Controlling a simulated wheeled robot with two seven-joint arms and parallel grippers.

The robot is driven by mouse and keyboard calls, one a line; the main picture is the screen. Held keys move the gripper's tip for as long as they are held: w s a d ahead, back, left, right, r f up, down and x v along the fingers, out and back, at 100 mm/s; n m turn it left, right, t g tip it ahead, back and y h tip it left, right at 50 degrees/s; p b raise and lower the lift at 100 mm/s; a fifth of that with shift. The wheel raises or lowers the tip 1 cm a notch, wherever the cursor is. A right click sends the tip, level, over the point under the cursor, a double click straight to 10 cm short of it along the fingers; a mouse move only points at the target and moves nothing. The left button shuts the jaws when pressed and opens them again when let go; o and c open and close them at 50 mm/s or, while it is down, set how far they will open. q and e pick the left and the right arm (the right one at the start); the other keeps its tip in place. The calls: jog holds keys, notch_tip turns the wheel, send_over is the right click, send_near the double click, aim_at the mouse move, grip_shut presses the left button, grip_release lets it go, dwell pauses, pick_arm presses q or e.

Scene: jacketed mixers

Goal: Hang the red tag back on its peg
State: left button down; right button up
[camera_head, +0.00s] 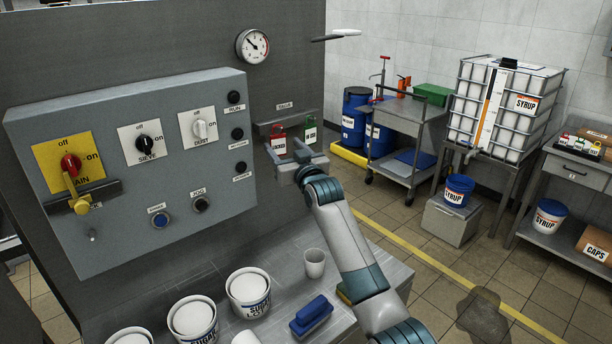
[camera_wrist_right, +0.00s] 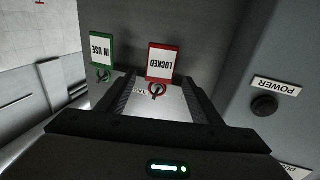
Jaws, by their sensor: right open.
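The red tag (camera_head: 279,141) hangs at the rack under a small label on the grey wall, right of the control panel. In the right wrist view the red tag (camera_wrist_right: 160,62) reads LOCKED upside down, and its ring end is at a peg (camera_wrist_right: 156,90). The green tag (camera_head: 310,133) hangs beside it; in the wrist view the green tag (camera_wrist_right: 102,50) reads IN USE. My right gripper (camera_head: 290,158) is open in front of the rack. In the wrist view its fingers (camera_wrist_right: 160,88) stand either side of the red tag's ring end, apparently without touching. My left gripper is out of view.
The control panel (camera_head: 130,240) with knobs and buttons is close left of my right gripper. A cart (camera_head: 402,130) stands at the back right.

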jog(key=b+v, duration=0.4)
jog(key=v, duration=1.1)
jog(key=shift+f, duration=0.1)
